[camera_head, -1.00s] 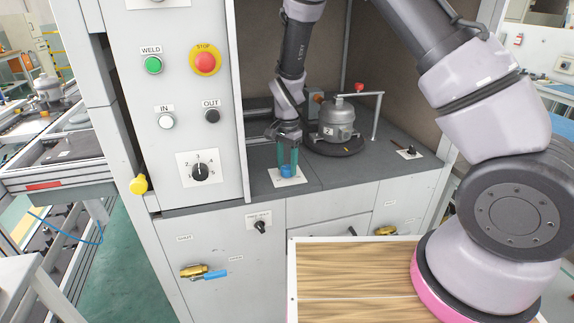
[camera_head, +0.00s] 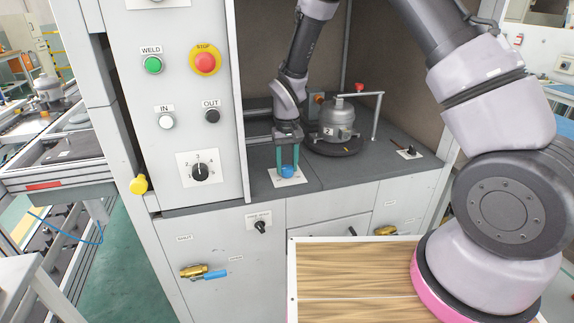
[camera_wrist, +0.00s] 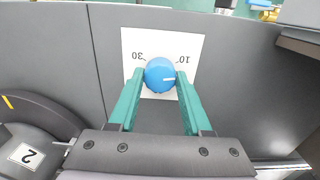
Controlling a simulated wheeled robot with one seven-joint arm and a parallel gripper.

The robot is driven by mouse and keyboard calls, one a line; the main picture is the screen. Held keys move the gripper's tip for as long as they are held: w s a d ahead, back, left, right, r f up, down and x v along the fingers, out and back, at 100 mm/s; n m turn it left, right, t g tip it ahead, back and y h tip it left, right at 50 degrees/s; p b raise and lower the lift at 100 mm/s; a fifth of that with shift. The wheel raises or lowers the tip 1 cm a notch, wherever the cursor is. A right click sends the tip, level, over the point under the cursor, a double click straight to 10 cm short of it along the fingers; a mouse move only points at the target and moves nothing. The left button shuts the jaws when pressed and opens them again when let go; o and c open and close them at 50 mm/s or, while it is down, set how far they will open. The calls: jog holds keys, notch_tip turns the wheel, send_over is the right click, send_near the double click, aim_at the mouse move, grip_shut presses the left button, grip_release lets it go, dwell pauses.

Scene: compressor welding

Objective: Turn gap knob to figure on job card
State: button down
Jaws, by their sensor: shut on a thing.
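The blue round gap knob (camera_head: 287,171) sits on a white scale plate (camera_head: 276,181) on the grey bench inside the cabinet. In the wrist view the knob (camera_wrist: 160,75) carries a white pointer line aimed right, towards the side with the figure 10. The scale plate (camera_wrist: 135,42) reads 30 at left and 10 at right, upside down in this view. My gripper (camera_head: 287,167) has its two green fingers on either side of the knob, shut on it; it also shows in the wrist view (camera_wrist: 160,80). I cannot make out a job card.
A grey compressor (camera_head: 337,118) stands on a dark round base behind and right of the knob; a tag marked 2 (camera_wrist: 27,155) shows nearby. The cabinet's front panel (camera_head: 170,85) with buttons and a selector stands at left. A small lever (camera_head: 409,151) is at right.

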aim_at(287, 167)
jog(key=n, duration=0.3)
jog(key=shift+n, duration=0.5)
jog(key=shift+c, duration=1.7)
grip_release()
jog(key=shift+r, duration=0.15)
notch_tip(287, 167, up, 10)
jog(key=shift+r, duration=0.25)
